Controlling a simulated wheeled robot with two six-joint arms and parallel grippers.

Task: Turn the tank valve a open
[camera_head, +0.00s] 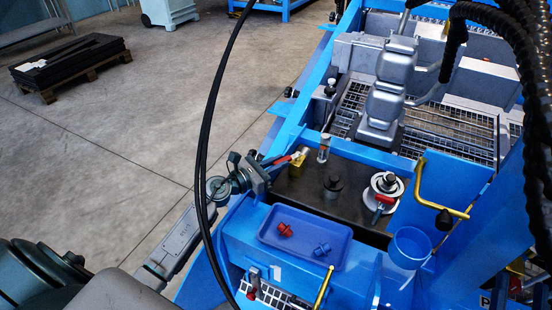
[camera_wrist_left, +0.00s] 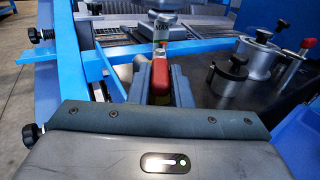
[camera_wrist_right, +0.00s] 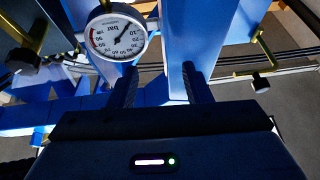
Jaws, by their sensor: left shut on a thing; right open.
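The tank valve, with a brass body (camera_head: 298,164) and a red lever (camera_head: 280,160), stands at the back left corner of the dark tank top (camera_head: 318,186) in the head view. My left gripper (camera_head: 264,170) reaches in from the left and is shut on the red lever. In the left wrist view the red lever (camera_wrist_left: 159,87) lies between the two fingers, pointing towards the camera; the valve body behind it is partly hidden. My right gripper (camera_wrist_right: 160,84) is open and empty in the right wrist view, away from the valve.
A blue tray (camera_head: 284,258) with two small plugs lies in front. A blue cup (camera_head: 409,246) stands right. A pressure gauge (camera_wrist_right: 117,37) is near my right gripper.

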